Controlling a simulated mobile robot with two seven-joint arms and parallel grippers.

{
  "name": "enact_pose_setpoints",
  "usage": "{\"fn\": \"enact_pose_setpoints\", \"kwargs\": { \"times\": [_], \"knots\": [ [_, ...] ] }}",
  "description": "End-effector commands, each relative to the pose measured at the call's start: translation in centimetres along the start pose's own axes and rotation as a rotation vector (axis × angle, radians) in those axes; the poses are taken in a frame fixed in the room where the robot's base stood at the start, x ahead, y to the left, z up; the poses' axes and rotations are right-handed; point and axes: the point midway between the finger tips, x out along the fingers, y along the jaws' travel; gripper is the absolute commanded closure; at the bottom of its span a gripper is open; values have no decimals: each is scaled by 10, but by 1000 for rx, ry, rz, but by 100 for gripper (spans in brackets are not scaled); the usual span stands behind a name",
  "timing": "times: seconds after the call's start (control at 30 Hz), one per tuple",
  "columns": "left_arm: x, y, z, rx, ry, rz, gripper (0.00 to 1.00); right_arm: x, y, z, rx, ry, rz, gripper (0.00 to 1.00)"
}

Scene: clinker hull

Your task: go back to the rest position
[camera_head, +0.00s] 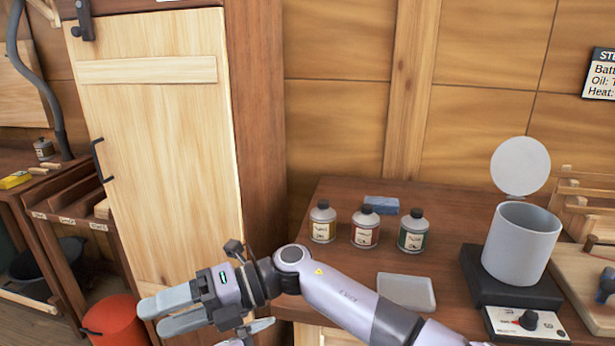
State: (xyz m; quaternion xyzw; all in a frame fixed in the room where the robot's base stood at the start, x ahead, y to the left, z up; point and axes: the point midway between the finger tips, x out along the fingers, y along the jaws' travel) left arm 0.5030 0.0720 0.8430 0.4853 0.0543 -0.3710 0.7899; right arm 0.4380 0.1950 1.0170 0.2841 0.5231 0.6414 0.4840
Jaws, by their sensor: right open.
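My right arm comes in from the lower right and reaches left across the front of the wooden bench. My right gripper (150,317) is at the lower left, in front of the pale wooden door (160,150) and beside the red bucket (115,322). Its two grey fingers point left with a gap between them. It is open, and I see nothing between the fingers.

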Motion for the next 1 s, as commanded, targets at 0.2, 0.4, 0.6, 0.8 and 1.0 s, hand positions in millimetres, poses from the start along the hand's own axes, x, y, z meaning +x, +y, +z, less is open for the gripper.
{"fn": "enact_pose_setpoints", "kwargs": {
  "times": [0.2,0.4,0.6,0.8,1.0],
  "knots": [
    [-18,-34,-26,279,74,1,0,-10,-2,1,258,-315,311,37],
    [-37,-62,-47,549,140,-19,0,-52,-27,-1,532,-617,530,37],
    [-59,-90,-66,826,200,-59,0,-110,-77,-24,829,-920,696,37],
    [-84,-116,-82,1111,250,-120,0,-170,-138,-80,1133,-1213,808,37],
    [-112,-141,-95,1399,284,-201,0,-220,-194,-167,1437,-1491,870,37]
  ]
}}
